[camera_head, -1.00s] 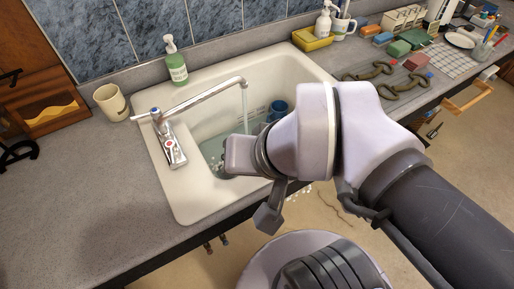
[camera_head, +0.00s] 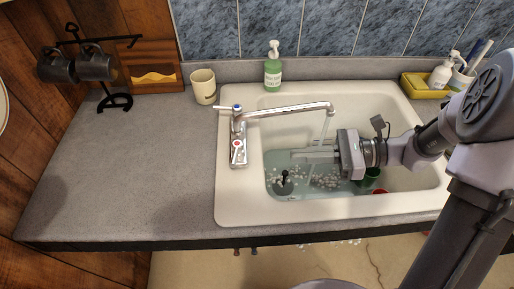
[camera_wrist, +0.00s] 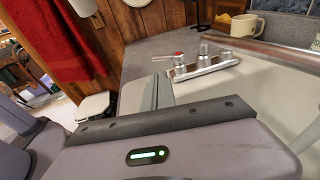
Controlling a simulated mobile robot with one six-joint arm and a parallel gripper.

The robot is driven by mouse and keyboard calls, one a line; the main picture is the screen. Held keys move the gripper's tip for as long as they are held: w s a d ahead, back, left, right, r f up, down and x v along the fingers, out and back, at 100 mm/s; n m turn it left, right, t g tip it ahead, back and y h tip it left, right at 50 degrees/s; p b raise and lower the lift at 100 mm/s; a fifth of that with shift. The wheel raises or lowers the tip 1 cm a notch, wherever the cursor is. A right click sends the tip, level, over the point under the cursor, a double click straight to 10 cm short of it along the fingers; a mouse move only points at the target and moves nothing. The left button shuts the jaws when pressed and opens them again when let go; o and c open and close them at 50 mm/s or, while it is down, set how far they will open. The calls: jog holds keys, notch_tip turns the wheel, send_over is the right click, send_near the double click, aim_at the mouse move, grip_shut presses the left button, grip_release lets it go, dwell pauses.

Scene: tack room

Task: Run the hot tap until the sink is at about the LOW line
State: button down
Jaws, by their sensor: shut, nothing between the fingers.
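The white sink (camera_head: 232,205) holds water (camera_head: 305,188) with pale bubbles, and a dark drain fitting (camera_head: 284,184) shows in it. The LOW line cannot be made out. The chrome tap (camera_head: 285,110) reaches over the sink from the left, and a thin stream (camera_head: 325,130) falls from its spout. Its red-marked hot handle (camera_head: 237,149) is nearer, its blue-marked handle (camera_head: 237,107) farther. In the wrist view the red-marked handle (camera_wrist: 178,58) lies beyond my fingers. My gripper (camera_head: 293,156) is shut and empty over the sink, pointing left, apart from the handles.
A green cup (camera_head: 371,178) and a partly hidden red item (camera_head: 380,192) are in the sink. A soap bottle (camera_head: 273,68) and beige mug (camera_head: 203,87) stand behind. A mug rack (camera_head: 110,75) is at left. The left counter (camera_head: 130,170) has clear room.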

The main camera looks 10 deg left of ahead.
jog(key=b, duration=0.4)
send_near(235, 155)
jog(key=x, duration=0.3)
jog(key=s+x, duration=0.1)
jog(key=x, duration=0.1)
jog(key=shift+a+f, duration=0.2)
jog(key=shift+f, duration=0.15)
jog(key=shift+a, duration=0.45)
jog(key=shift+a, duration=0.1)
